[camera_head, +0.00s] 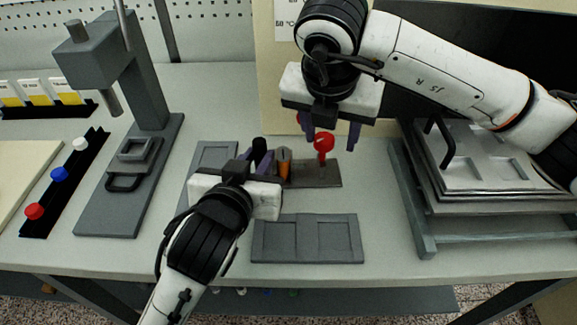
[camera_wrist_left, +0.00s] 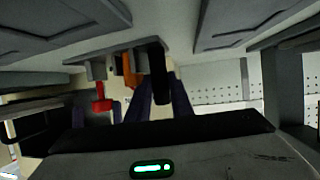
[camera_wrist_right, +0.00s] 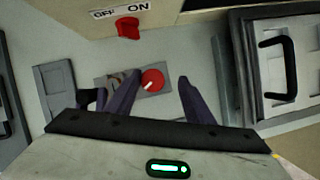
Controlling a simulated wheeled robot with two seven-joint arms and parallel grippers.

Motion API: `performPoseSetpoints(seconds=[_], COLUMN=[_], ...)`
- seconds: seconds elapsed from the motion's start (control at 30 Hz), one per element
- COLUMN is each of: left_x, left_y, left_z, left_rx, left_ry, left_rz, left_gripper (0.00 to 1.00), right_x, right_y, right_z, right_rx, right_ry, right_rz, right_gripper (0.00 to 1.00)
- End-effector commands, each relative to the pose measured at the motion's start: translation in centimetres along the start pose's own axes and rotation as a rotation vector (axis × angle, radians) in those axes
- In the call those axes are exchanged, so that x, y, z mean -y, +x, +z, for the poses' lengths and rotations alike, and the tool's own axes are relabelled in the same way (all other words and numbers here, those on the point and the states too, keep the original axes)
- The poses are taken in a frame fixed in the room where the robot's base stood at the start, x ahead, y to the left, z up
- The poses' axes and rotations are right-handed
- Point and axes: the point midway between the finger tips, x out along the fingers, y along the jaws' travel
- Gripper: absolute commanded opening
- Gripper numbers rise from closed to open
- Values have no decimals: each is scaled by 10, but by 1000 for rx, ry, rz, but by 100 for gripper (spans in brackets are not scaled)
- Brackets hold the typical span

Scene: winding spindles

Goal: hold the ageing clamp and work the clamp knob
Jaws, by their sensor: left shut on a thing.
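The ageing clamp has a dark grey base (camera_head: 318,174), an orange part (camera_head: 284,160), a black handle (camera_head: 259,148) and a red round knob (camera_head: 324,142) at its right end. My left gripper (camera_head: 257,166) is shut on the black handle, which also shows between its fingers in the left wrist view (camera_wrist_left: 158,88). My right gripper (camera_head: 331,134) is open above the clamp. In the right wrist view, the red knob (camera_wrist_right: 152,79) with a white mark lies between its spread fingers, apart from both.
A grey plate (camera_head: 307,239) with two recesses lies in front. A press stand (camera_head: 150,110) is at left, with a rack of coloured knobs (camera_head: 60,174) beside it. A metal fixture with a black handle (camera_head: 440,143) is at right. A red OFF/ON switch (camera_wrist_right: 128,28) sits behind the clamp.

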Motion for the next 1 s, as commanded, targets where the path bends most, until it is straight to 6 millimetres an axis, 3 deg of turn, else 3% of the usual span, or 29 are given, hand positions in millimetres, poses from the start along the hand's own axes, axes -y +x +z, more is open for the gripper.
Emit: performPoseSetpoints(seconds=[0.33, 1.0], left_x=[2, 1], left_y=[2, 1], left_z=[4, 4], left_rx=[11, 11], left_ry=[4, 3], left_rz=[-6, -4], left_gripper=[0, 0], right_x=[-1, -1], right_y=[0, 0], right_z=[-1, -1], right_rx=[-1, -1], right_ry=[-46, -913], right_rz=[22, 386], right_gripper=[48, 48])
